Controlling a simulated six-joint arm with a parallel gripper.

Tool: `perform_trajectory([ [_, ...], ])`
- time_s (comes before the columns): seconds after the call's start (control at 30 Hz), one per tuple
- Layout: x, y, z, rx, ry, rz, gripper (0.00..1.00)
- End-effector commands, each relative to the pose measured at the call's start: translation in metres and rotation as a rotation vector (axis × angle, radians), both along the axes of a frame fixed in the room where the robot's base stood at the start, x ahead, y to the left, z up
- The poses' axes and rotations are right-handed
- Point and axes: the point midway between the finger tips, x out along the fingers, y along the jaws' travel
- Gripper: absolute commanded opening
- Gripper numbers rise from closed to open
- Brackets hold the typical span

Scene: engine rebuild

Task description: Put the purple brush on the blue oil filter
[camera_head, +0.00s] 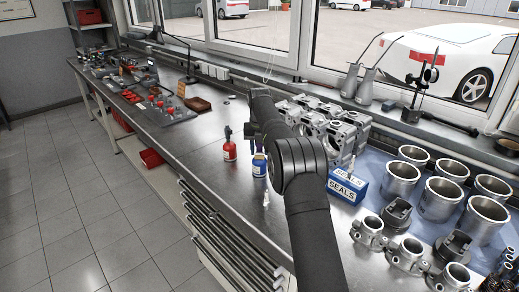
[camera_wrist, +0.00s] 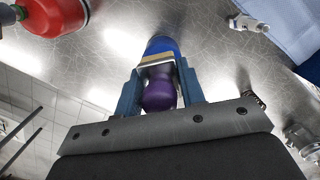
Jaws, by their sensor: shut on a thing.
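My gripper (camera_wrist: 159,88) is shut on the purple brush (camera_wrist: 159,92) in the wrist view, with one finger on each side of it. The blue oil filter (camera_wrist: 161,46) shows directly beyond the brush, with a pale band between the blue and the purple. In the head view the blue oil filter (camera_head: 259,168) stands upright on the metal bench, with something dark purple (camera_head: 260,149) at its top. I cannot tell whether brush and filter touch. My gripper's fingers are hard to make out in the head view beside my dark arm.
A red container (camera_head: 229,151) with a dark top stands just left of the blue filter. A blue SEALS box (camera_head: 348,188), an engine block (camera_head: 330,128) and several metal cylinders (camera_head: 437,201) are on the right.

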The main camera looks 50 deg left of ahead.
Motion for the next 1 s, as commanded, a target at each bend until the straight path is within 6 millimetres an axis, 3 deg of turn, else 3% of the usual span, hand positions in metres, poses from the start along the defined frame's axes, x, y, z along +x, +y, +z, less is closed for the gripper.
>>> perform_trajectory([
  [0.2, 0.000, 0.000, -0.003, -0.001, 0.001, 0.000, 0.11],
  [0.23, 0.000, 0.000, -0.003, -0.001, 0.001, 0.000, 0.38],
  [0.33, 0.000, 0.000, -0.003, -0.001, 0.001, 0.000, 0.58],
  [0.7, 0.000, 0.000, 0.002, 0.001, -0.001, 0.000, 0.58],
  [0.87, -0.002, -0.002, 0.027, 0.004, -0.002, 0.000, 0.58],
  [1.0, -0.004, -0.004, 0.058, 0.004, -0.002, 0.000, 0.58],
])
